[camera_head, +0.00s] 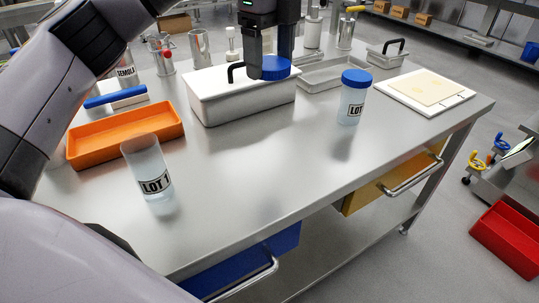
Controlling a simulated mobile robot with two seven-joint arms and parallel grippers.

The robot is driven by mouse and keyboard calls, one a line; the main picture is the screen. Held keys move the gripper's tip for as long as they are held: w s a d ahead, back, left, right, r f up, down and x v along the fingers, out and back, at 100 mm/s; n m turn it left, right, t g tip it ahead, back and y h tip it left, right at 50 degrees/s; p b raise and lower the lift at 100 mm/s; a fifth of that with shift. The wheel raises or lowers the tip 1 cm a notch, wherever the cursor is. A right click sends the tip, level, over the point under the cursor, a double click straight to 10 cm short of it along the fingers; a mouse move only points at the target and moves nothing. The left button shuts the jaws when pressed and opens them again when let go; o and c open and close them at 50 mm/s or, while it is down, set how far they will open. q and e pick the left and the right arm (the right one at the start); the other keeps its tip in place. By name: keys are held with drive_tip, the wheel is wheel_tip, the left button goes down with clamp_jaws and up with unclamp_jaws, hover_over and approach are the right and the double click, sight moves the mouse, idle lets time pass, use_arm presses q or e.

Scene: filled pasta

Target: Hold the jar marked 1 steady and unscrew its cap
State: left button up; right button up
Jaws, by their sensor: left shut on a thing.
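The jar marked LOT 1 (147,168) stands on the steel table at the left front. It is translucent, its top is open with no cap on it, and no gripper touches it. My left gripper (272,57) is shut on a blue cap (276,68) and holds it in front of and above the white lidded container, apart from the jar. A second jar marked LOT (351,104) stands to the right with a blue cap on; its number is hard to read. My right gripper is not in view.
An orange tray (88,151) lies behind the open jar. A white container with a black handle (213,115) stands mid-table. A steel tray (320,82) and a white board (398,92) are farther right. The front middle of the table is clear.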

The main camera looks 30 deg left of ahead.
use_arm(q)
drive_tip(key=n, duration=0.3)
drive_tip(key=shift+w+a+r+n, duration=0.15)
drive_tip(key=shift+w+r+n, duration=0.05)
drive_tip(key=shift+r+n, duration=0.2)
drive_tip(key=shift+f, duration=0.1)
drive_tip(key=b, duration=0.3)
hover_over(270, 154)
drive_tip(key=shift+n, duration=0.3)
wheel_tip(270, 154, down, 15)
drive_tip(key=shift+a+r, duration=0.15)
wheel_tip(270, 154, down, 4)
drive_tip(key=shift+f+b, duration=0.15)
drive_tip(key=shift+b, duration=0.25)
drive_tip(key=shift+f, duration=0.5)
drive_tip(key=o, duration=1.2)
drive_tip(key=shift+c, duration=0.2)
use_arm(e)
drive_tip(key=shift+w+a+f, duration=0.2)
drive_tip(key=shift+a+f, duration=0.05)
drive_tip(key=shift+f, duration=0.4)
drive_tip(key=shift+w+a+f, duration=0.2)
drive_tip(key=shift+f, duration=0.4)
